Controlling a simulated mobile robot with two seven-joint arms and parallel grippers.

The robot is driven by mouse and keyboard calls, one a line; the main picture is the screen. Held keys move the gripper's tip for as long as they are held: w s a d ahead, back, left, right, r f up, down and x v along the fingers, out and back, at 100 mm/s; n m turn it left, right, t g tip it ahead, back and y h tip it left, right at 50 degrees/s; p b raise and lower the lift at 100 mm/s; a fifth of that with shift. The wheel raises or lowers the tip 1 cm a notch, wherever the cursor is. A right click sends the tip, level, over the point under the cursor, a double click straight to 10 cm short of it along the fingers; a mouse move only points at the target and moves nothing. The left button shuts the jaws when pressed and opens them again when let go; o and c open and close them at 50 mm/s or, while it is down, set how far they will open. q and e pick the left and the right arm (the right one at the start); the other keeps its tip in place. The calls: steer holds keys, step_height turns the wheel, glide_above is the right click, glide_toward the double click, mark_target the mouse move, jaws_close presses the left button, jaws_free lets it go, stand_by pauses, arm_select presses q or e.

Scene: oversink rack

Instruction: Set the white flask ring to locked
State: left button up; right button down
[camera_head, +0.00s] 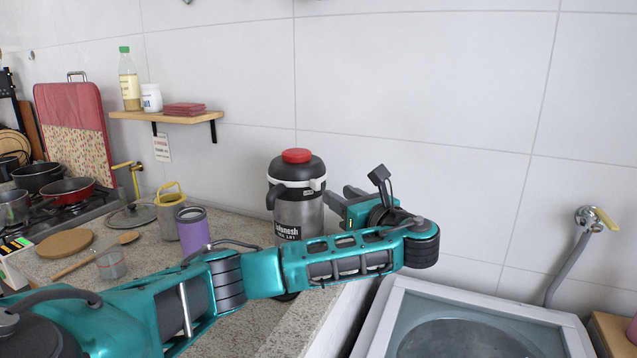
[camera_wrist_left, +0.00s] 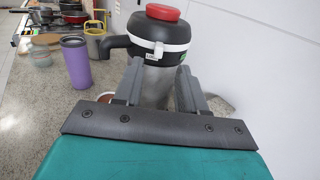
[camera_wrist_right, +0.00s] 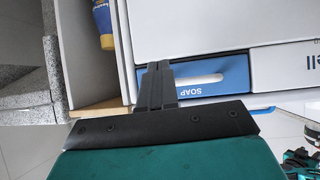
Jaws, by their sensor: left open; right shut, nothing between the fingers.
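The flask (camera_head: 298,213) stands upright on the counter, with a steel body, black top and red cap. Its white ring (camera_head: 312,185) circles the black top and also shows in the left wrist view (camera_wrist_left: 158,47), with a small label under it. I cannot read whether it is locked. My left gripper (camera_head: 341,199) is open just right of the flask. In the left wrist view its fingers (camera_wrist_left: 160,88) point at the flask body below the ring, which shows between and beyond them; contact cannot be told. My right gripper (camera_wrist_right: 155,68) is shut and empty, away from the flask, outside the head view.
A purple tumbler (camera_head: 193,231) and a yellow-handled can (camera_head: 170,215) stand left of the flask. A top-loading washer (camera_head: 450,325) is at right. A wall shelf (camera_head: 160,117) hangs above.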

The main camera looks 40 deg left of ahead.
mark_target(318, 183)
arm_select(q)
steer(key=b+x, duration=0.2)
steer(key=x, duration=0.6)
steer(key=shift+f, duration=0.2)
steer(key=shift+w+a+r+b, duration=0.15)
steer(key=shift+a+b, duration=0.3)
steer(key=shift+a, duration=0.1)
jaws_close()
